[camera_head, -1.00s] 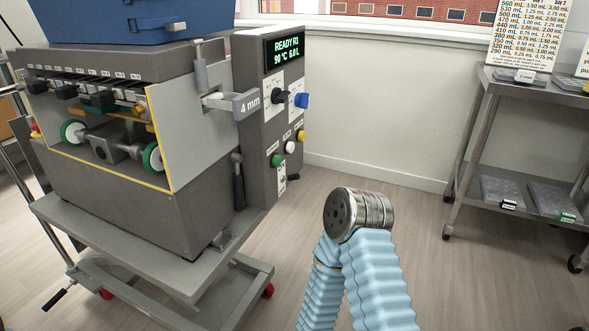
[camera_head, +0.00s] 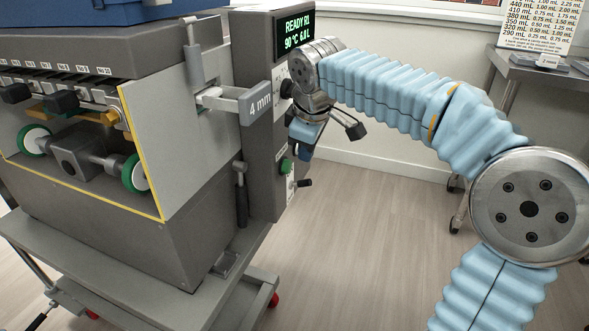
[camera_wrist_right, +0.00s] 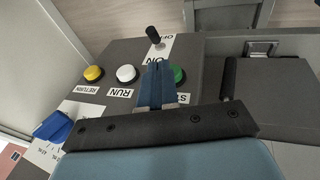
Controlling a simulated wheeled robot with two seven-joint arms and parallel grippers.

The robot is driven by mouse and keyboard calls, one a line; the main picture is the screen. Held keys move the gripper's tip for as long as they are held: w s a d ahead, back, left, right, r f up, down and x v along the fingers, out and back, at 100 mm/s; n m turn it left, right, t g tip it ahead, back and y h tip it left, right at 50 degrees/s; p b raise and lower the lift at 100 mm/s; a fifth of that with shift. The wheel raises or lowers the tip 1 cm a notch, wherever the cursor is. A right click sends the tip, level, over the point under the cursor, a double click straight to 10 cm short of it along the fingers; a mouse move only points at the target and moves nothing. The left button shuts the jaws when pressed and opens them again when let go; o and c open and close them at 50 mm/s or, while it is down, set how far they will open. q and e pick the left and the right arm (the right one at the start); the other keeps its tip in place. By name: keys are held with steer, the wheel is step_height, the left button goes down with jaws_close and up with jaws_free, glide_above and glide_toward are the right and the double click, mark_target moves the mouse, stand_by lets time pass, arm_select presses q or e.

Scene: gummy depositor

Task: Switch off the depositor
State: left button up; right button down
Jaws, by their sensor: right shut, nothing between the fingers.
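The depositor (camera_head: 185,115) stands at the left, its screen (camera_head: 294,35) lit with "READY R1, 90 °C, 6.0 L". The black power lever (camera_head: 304,183) sticks out low on its side panel; in the wrist view the lever (camera_wrist_right: 154,34) stands by the ON and OFF labels. Which position it is in I cannot tell. My right gripper (camera_head: 300,143) is at the panel above the lever, partly hidden by its wrist. In the wrist view the right gripper's blue fingers (camera_wrist_right: 157,72) are shut and empty, between the white and green buttons, pointing toward the lever and apart from it. My left gripper is out of view.
A green button (camera_wrist_right: 177,75), a white RUN button (camera_wrist_right: 127,74) and a yellow RETURN button (camera_wrist_right: 93,73) lie close around the fingers. A blue knob (camera_wrist_right: 53,126) is further along the panel. A 4 mm handle (camera_head: 245,104) juts out nearby. The floor (camera_head: 350,250) right of the depositor is clear.

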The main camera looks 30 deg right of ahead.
steer(key=b, duration=0.1)
glide_toward(302, 184)
steer(key=x, duration=0.6)
steer(key=shift+s+a, duration=0.1)
steer(key=shift+a, duration=0.05)
stand_by(0.4)
steer(key=shift+s+f+b, duration=0.15)
steer(key=shift+f+b, duration=0.05)
steer(key=shift+b, duration=0.6)
steer(key=shift+t+y, duration=0.3)
